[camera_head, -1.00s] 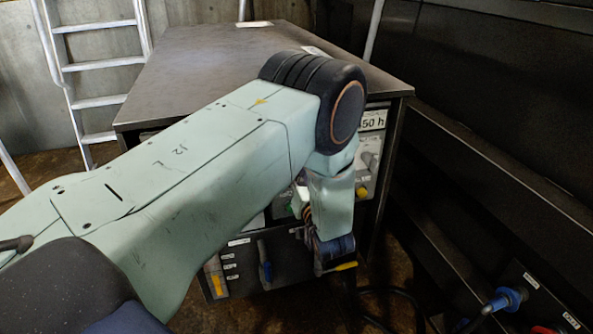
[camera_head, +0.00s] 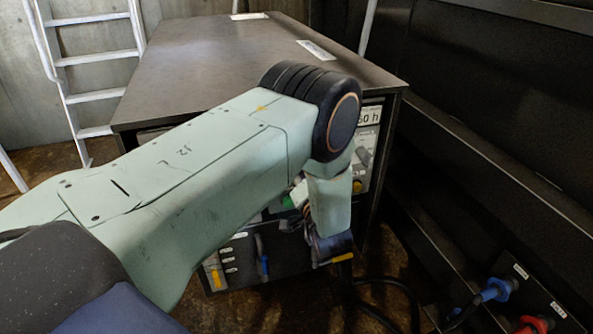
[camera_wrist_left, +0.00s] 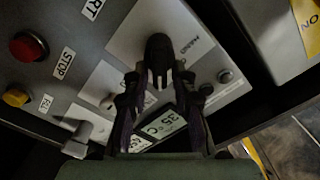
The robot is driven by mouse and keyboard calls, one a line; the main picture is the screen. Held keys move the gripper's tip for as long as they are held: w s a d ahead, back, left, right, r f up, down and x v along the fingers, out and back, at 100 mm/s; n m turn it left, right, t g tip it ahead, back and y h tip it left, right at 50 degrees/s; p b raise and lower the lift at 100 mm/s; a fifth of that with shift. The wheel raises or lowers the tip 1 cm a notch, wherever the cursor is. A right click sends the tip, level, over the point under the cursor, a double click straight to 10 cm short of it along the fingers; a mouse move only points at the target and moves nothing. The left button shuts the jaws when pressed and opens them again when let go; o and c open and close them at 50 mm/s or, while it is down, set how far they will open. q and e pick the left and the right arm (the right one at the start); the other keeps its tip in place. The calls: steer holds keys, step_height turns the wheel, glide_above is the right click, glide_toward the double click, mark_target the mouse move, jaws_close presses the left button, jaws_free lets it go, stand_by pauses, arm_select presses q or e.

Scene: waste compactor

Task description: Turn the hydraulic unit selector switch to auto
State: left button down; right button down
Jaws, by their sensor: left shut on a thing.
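The hydraulic unit cabinet (camera_head: 215,60) stands ahead in the head view, its front panel partly hidden by my left arm. In the left wrist view, a black selector switch (camera_wrist_left: 158,48) sits on a light plate with a label (camera_wrist_left: 190,40) that appears to read HAND. My left gripper (camera_wrist_left: 157,78) has its two dark fingers closed about the switch's lower part. In the head view the fingertips and switch are hidden behind my arm and wrist. The exact switch position is hard to tell. My right gripper is in neither view.
Beside the switch are a red STOP button (camera_wrist_left: 28,46), a yellow button (camera_wrist_left: 16,97), a small display (camera_wrist_left: 163,124) and a grey lever (camera_wrist_left: 78,139). A dark wall and blue connector (camera_head: 496,289) lie right of the cabinet. A ladder (camera_head: 95,60) stands at back left.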

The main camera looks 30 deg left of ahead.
arm_select(q)
steer(key=shift+s+f, duration=0.1)
steer(key=shift+f, duration=0.1)
steer(key=c, duration=1.4)
jaws_free()
steer(key=shift+r, duration=0.1)
steer(key=v, duration=0.7)
steer(key=shift+s+d, duration=0.1)
steer(key=shift+d, duration=0.05)
